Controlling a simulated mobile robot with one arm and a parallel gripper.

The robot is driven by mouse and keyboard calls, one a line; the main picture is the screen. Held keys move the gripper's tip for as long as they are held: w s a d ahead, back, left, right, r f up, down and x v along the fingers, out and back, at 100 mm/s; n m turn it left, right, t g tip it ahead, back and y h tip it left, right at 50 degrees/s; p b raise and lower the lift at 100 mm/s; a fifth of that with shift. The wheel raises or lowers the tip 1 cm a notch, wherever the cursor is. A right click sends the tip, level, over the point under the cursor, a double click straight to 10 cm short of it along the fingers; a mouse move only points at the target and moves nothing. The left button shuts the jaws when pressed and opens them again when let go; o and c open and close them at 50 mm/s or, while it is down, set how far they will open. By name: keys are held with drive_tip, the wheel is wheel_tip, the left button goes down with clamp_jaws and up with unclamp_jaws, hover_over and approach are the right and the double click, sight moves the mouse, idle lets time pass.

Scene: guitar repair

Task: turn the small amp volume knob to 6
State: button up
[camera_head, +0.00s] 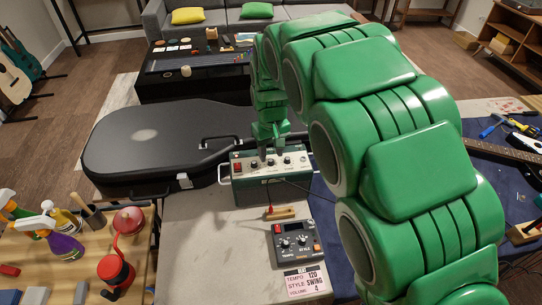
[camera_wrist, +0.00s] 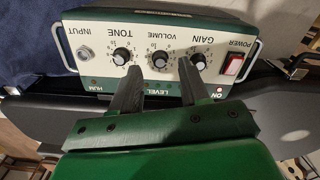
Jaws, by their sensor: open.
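The small amp (camera_head: 275,187) is green with a cream front panel and stands on the light bench top. In the wrist view its panel (camera_wrist: 95,40) appears upside down. The volume knob (camera_wrist: 160,60) is black with a light cap and is the middle of three, between the tone knob (camera_wrist: 122,57) and the gain knob (camera_wrist: 198,62). I cannot read its pointer. My gripper (camera_wrist: 158,66) is open, with one finger on each side of the volume knob; contact is unclear. In the head view my gripper (camera_head: 270,150) hangs over the knob row.
A red power switch (camera_wrist: 233,66) sits beside the gain knob. In front of the amp are a small wooden-based item (camera_head: 281,213), a dark pedal (camera_head: 297,242) and a card (camera_head: 304,282) reading volume 4. A black guitar case (camera_head: 140,145) lies left; a guitar (camera_head: 500,151) lies right.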

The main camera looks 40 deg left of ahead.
sight(271, 162)
drive_tip(key=shift+f, duration=1.25)
clamp_jaws()
drive_tip(key=shift+w, duration=0.1)
